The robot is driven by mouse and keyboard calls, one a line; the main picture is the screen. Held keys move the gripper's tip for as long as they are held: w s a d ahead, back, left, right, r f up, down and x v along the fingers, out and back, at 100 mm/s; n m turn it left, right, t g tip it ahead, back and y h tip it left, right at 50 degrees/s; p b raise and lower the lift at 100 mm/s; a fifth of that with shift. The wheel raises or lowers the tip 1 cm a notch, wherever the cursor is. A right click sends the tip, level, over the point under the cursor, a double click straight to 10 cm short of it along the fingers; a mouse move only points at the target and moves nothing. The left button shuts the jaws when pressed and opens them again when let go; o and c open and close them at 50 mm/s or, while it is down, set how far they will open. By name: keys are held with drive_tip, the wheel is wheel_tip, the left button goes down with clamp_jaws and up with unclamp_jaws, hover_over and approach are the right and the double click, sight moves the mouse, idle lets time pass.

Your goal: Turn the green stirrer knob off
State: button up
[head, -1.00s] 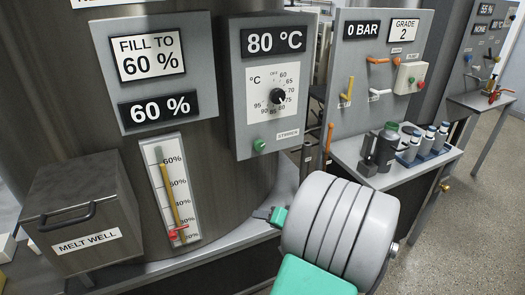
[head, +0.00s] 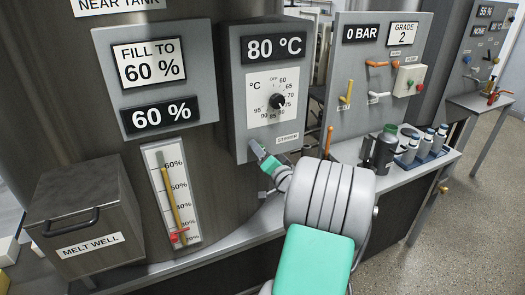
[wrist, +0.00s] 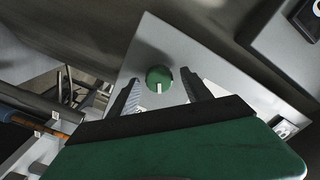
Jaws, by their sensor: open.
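The green stirrer knob (wrist: 159,76) shows in the wrist view on the grey control panel (wrist: 165,50), with a short white mark at its lower edge. My gripper (wrist: 159,88) is open, with one finger on each side of the knob. I cannot tell whether either finger touches it. In the head view my gripper (head: 258,153) is in front of the lower part of the panel (head: 238,90), left of the stirrer label (head: 288,138). It hides the green knob there.
Above is the temperature dial (head: 278,101), under an 80 °C display (head: 274,47). To the left is a level gauge (head: 172,195) with a red marker. To the right, a grey bottle (head: 381,150) and several small vials stand on a bench near a valve panel (head: 350,95).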

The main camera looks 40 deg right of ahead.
drive_tip(key=shift+c, duration=0.5)
clamp_jaws()
drive_tip(key=shift+f+n+b, duration=0.2)
drive_tip(key=shift+n+b, duration=0.1)
drive_tip(key=shift+b, duration=0.55)
drive_tip(key=n+b, duration=1.1)
drive_tip(key=b, duration=1.1)
drive_tip(key=shift+a, duration=0.15)
drive_tip(key=shift+r+n, duration=0.2)
drive_tip(key=shift+n, duration=0.1)
